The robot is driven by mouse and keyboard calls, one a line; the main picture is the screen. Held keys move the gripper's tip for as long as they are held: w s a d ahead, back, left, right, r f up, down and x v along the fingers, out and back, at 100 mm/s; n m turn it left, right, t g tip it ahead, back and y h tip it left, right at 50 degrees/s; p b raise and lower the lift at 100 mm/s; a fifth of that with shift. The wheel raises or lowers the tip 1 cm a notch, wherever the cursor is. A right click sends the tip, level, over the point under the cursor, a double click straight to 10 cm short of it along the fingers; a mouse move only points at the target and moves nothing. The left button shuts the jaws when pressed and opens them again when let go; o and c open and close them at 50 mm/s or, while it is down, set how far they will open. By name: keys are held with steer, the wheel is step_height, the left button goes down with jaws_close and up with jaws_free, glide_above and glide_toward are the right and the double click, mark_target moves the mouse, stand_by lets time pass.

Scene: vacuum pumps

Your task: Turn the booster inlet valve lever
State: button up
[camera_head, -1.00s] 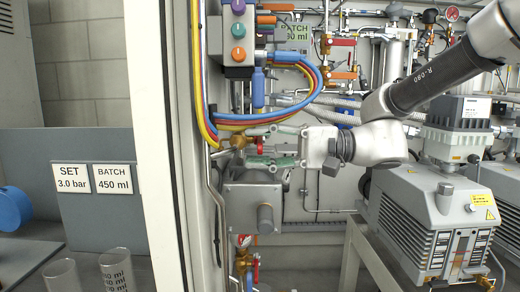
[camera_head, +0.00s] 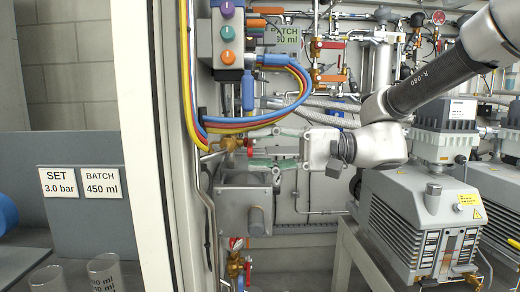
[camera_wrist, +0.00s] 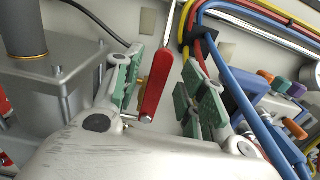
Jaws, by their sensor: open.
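A red lever (camera_wrist: 155,84) shows in the wrist view, between the fingers of my gripper (camera_wrist: 163,95). It lies close beside the green-padded left finger, with a wider gap to the right finger. Whether it touches the left pad, I cannot tell. In the head view my open gripper (camera_head: 262,149) points left toward a brass valve body (camera_head: 231,143) on the vertical pipe. The lever is hard to make out there between the green pads.
A grey metal box (camera_head: 243,211) sits just below my gripper. Blue, red and yellow hoses (camera_head: 290,75) loop above it. A button box (camera_head: 227,38) hangs at top. A white cabinet post (camera_head: 150,150) stands left, and a grey vacuum pump (camera_head: 425,215) stands right.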

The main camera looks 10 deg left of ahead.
steer(key=shift+v, duration=2.85)
steer(key=s+d+f+m+h, duration=0.2)
steer(key=d+f+h, duration=0.35)
steer(key=f, duration=0.55)
steer(key=s+d+f+t+h, duration=0.1)
steer(key=d+f+h, duration=0.15)
steer(key=d, duration=0.35)
steer(key=s+d+f+t+h, duration=0.1)
steer(key=d+f+t+h, duration=0.1)
steer(key=d+f, duration=0.35)
steer(key=s+d+r+t+h, duration=0.2)
steer(key=d+t+h, duration=0.1)
steer(key=d, duration=0.9)
steer(key=s+d+r+t+h, duration=0.2)
steer(key=s+d+h, duration=0.1)
steer(key=d, duration=0.8)
steer(key=shift+d+r+m+t+h, duration=0.3)
steer(key=shift+d+t+h, duration=0.1)
steer(key=shift+h, duration=0.3)
